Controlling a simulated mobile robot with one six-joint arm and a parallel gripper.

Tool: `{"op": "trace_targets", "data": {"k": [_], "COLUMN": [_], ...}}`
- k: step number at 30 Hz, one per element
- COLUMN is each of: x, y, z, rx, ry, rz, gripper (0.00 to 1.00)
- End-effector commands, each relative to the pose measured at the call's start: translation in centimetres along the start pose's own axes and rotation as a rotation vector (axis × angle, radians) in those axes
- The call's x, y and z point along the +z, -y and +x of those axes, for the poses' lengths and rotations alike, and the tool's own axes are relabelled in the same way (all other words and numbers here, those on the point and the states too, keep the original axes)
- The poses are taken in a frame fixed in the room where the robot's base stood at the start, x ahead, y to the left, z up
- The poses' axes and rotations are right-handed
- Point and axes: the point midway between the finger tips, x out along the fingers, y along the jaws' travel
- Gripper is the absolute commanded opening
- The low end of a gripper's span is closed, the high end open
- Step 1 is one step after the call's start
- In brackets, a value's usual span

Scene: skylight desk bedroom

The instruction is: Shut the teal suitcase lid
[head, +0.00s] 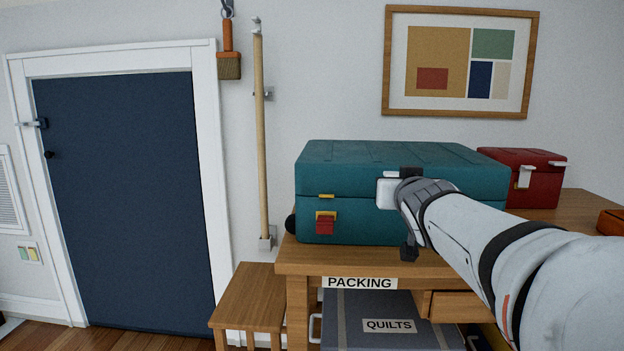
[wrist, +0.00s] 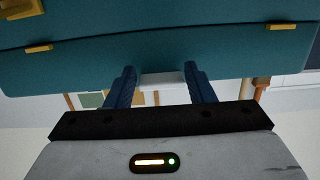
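The teal suitcase (head: 345,180) stands on the wooden desk. Its lid (head: 390,153) lies down over the base, and I see no clear gap along the seam. A red latch (head: 325,223) is on its front left. A pale tab (head: 387,194) sticks out at the front. In the wrist view, which is upside down, the suitcase (wrist: 90,62) fills the top. The two dark blue fingers (wrist: 162,82) stand apart with the pale tab between them; whether they press on it is unclear.
A red case (head: 540,185) stands behind on the right of the wooden desk (head: 300,262). Below are a grey QUILTS box (head: 385,308) and a partly open drawer (head: 455,306). A wooden stool (head: 250,300) stands left, near a dark blue door (head: 125,190).

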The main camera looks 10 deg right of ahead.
Motion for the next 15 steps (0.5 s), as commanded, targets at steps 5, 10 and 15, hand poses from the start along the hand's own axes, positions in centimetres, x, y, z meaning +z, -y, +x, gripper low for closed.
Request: {"op": "trace_targets", "data": {"k": [5,10,15], "x": [1.04,0.76,0.56], "y": [-0.38,-0.41,-0.40], "z": [0.22,0.14,0.09], "rx": [0.008,0.008,0.008], "ry": [0.020,0.015,0.012], "rz": [0.002,0.002,0.001], "gripper": [0.62,0.69,0.69]}}
